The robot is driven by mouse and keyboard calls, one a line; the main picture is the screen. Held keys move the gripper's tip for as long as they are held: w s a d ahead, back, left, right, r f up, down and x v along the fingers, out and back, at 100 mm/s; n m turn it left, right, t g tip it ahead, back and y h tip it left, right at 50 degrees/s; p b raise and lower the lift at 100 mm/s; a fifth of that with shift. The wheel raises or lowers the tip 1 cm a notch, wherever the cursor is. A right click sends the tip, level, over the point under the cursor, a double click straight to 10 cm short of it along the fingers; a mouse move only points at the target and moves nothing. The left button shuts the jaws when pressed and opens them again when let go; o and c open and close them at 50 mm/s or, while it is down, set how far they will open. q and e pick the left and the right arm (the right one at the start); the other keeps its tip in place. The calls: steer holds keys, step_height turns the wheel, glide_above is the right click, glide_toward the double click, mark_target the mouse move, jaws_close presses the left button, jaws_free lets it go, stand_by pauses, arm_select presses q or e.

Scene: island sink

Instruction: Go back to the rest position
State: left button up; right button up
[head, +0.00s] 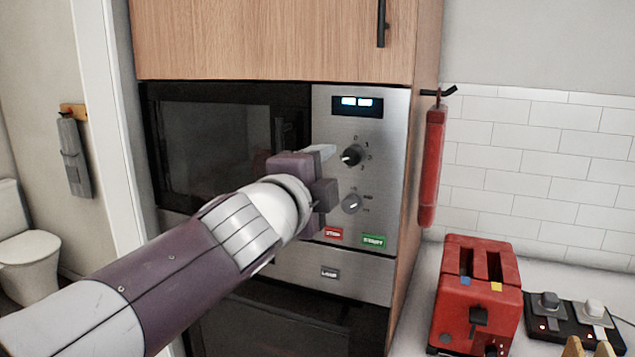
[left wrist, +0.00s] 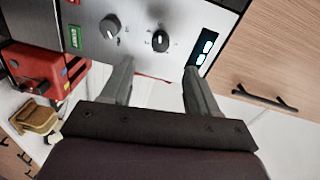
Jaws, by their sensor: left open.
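My left gripper (left wrist: 158,90) is open in the left wrist view, with its two fingers apart and nothing between them. In the head view my left arm comes in from the left, and the gripper (head: 325,152) is in front of the microwave's control panel (head: 385,140). One finger shows beside the upper black knob (head: 352,155); I cannot tell whether it touches. The lower grey knob (head: 352,204) is just right of the gripper. My right gripper does not show.
A red toaster (head: 478,290) stands on the counter at right, beside a black switch board (head: 572,322). A red cylinder (head: 432,165) hangs on the cabinet side. A wooden cabinet door (head: 260,40) is above the microwave. A toilet (head: 25,240) shows through the doorway at left.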

arm_select(q)
steer(key=shift+v, duration=1.25)
steer(key=s+a+f+n+g+y+p, duration=0.1)
steer(key=a+f+n+g+y, duration=0.15)
steer(key=f+n, duration=0.45)
steer(key=s+a+f+n+g+y, duration=0.1)
steer(key=s+a+f+n+g, duration=0.15)
steer(key=f, duration=0.85)
steer(key=s+a+f+n+g+y+p, duration=0.15)
steer(key=f+n+g, duration=0.25)
steer(key=f, duration=0.5)
steer(key=s+a+f+n+g+p, duration=0.2)
steer(key=s+a+f+n+g, duration=0.4)
steer(key=s+f, duration=0.5)
steer(key=shift+s+a+f+n+y, duration=0.35)
steer(key=shift+a+f+y, duration=0.1)
steer(key=shift+a, duration=0.25)
